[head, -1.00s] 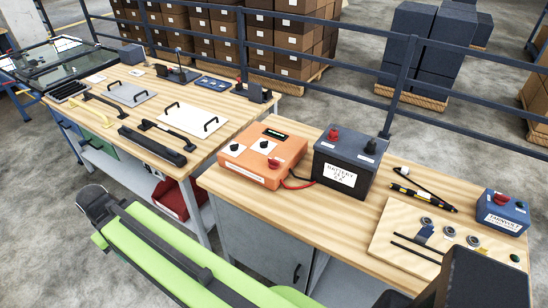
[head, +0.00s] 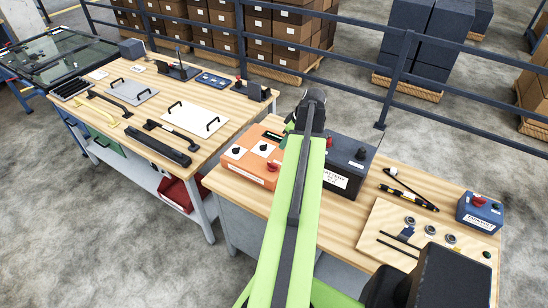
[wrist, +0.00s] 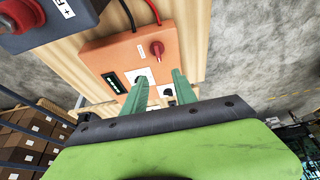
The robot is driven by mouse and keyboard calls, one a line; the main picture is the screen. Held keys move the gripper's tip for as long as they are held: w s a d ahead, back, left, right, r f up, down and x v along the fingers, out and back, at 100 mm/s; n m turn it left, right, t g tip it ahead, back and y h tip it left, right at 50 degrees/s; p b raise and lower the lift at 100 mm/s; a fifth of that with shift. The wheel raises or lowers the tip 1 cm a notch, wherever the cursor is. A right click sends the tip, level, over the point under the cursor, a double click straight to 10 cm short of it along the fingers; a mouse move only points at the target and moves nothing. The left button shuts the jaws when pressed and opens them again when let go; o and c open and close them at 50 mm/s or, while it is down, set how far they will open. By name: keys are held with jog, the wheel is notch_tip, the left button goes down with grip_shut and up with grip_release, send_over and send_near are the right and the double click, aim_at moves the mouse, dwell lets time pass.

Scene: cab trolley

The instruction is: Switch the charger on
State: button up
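The orange charger (head: 236,166) sits on the wooden bench, left of the dark battery (head: 340,182). It has a red knob (head: 273,166) and two black knobs on white plates, one on the left (head: 237,151) and one on the right (head: 263,146). My gripper (head: 306,122) is above the bench near the charger's right side, with the arm hiding part of charger and battery. In the wrist view the two green fingers are apart and empty (wrist: 160,82). The charger's red knob (wrist: 156,48) shows beyond them; one black knob (wrist: 141,79) lies between the fingertips in the picture.
The battery's corner (wrist: 50,22) shows at upper left in the wrist view, with red and black cables beside the charger. A board (head: 392,236) with small parts and a blue box (head: 480,213) stand to the right. A metal rail (head: 440,93) runs behind.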

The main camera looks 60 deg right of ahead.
aim_at(273, 164)
jog(key=b+x, duration=1)
jog(key=x, duration=0.1)
jog(key=b+x, duration=0.5)
jog(key=shift+s+d+f+b, duration=0.15)
jog(key=shift+d+f+b, duration=0.1)
jog(key=shift+f+b, duration=0.15)
jog(key=shift+w+f+b, duration=0.25)
jog(key=shift+f+b, duration=0.05)
jog(key=shift+r, duration=0.1)
grip_shut()
